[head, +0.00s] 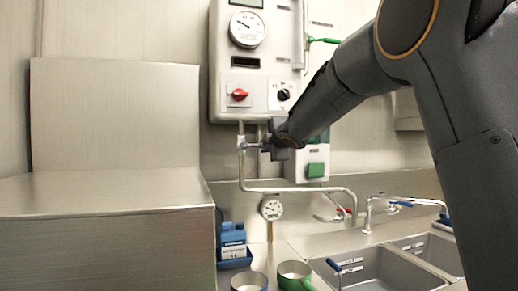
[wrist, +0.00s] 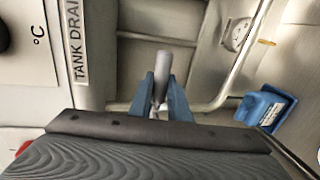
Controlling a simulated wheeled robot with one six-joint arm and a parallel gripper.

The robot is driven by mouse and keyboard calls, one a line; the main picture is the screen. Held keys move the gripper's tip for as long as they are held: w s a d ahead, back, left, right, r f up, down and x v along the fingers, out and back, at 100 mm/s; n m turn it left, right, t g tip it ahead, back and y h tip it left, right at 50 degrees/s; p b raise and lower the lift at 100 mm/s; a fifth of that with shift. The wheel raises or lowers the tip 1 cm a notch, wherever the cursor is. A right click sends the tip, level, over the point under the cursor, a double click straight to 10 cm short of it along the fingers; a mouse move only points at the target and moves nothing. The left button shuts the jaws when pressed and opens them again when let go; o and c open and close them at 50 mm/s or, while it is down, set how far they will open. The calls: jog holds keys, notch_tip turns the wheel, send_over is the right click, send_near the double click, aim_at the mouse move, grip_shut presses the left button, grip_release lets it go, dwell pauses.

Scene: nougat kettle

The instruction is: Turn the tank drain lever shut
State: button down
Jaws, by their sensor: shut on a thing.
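The tank drain lever (wrist: 163,60) is a short grey rod in the wrist view, beside a plate lettered "TANK DRAIN" (wrist: 75,42). My gripper (wrist: 162,92) has its two blue fingers shut on this rod, one on each side, and the rod's rounded end sticks out past the fingertips. In the head view my gripper (head: 266,146) is at the valve fitting (head: 242,145) on the pipe below the wall unit. There the lever is mostly hidden by the gripper, and its exact angle cannot be told.
The grey wall unit (head: 222,62) has a gauge, a red knob (head: 238,94) and a green-handled lever (head: 323,40). Below are a bent pipe (head: 300,189), a second gauge (head: 271,209), a blue holder (head: 233,262), mugs and a sink (head: 375,270). A steel box (head: 100,240) stands left.

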jog(key=c, duration=1.7)
grip_release()
jog(key=shift+o, duration=0.2)
jog(key=v, duration=0.8)
